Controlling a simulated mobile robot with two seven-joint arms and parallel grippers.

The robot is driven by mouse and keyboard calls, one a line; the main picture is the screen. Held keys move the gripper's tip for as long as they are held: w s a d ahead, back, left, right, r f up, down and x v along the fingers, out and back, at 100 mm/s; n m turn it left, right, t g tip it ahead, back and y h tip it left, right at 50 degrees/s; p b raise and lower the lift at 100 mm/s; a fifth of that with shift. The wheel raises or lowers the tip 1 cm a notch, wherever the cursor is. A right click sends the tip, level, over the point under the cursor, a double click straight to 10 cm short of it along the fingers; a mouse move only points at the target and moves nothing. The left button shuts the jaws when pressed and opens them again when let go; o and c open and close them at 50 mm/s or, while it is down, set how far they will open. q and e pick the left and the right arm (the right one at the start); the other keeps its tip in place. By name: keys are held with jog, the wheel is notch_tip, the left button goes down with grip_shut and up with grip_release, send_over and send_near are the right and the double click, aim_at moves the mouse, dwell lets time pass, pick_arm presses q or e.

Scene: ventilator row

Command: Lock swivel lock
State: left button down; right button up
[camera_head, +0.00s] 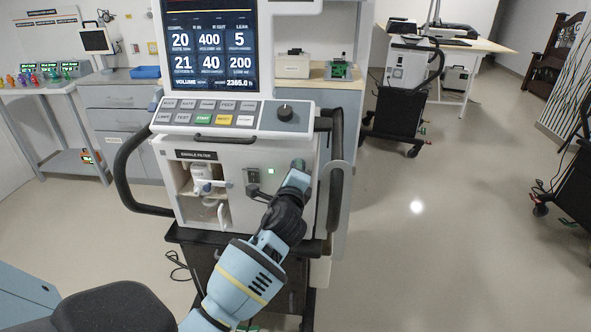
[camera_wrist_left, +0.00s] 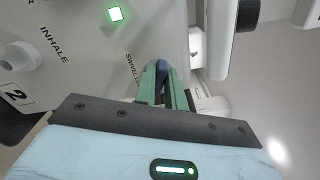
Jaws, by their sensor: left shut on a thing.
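The ventilator (camera_head: 245,160) stands upright in front of me, with a lit screen and a button panel. In the left wrist view, the swivel lock (camera_wrist_left: 161,72) is a small dark blue piece on the pale front panel, beside a partly covered label that starts with "SWIVEL". My left gripper (camera_wrist_left: 164,88) has its green fingers closed on it from both sides. In the head view my left gripper (camera_head: 298,165) reaches the right part of the ventilator's front and hides the lock. My right gripper is in neither view.
A green light (camera_head: 271,171) glows left of my gripper. Black side handles (camera_head: 335,180) curve out on both sides of the ventilator. The exhale filter bay (camera_head: 203,190) is at the left. Open floor (camera_head: 440,240) lies to the right.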

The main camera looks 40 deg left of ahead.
pick_arm(q)
jog(key=n, duration=0.4)
jog(key=shift+f+n, duration=0.1)
jog(key=shift+n, duration=0.3)
dwell(0.4)
jog(key=c, duration=1.5)
grip_release()
jog(key=shift+o, duration=0.2)
jog(key=shift+s, duration=0.1)
jog(key=v, duration=0.7)
jog(key=shift+s+d, duration=0.2)
jog(key=shift+s, duration=0.05)
